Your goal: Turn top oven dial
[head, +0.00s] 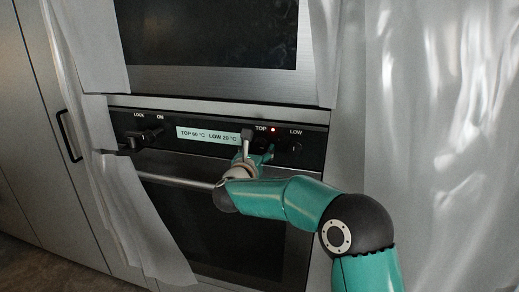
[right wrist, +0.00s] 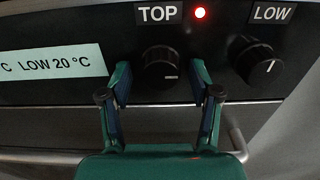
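The top oven dial (right wrist: 161,68) is a round black knob under the TOP label in the right wrist view, with a light mark near its lower right. My right gripper (head: 257,149) is at the oven panel in the head view and largely hides that dial there. In the right wrist view its two fingers stand open on either side of the dial, with a visible gap on each side. Whether the tips reach as deep as the dial is hard to tell. The display (head: 207,134) reads TOP 60 °C, LOW 20 °C. My left gripper is not in view.
The LOW dial (right wrist: 256,63) sits right of the top dial, close to the right finger. A red light (right wrist: 200,13) glows by the TOP label. The oven handle (head: 176,181) runs below the panel. Plastic sheets (head: 430,130) hang at both sides.

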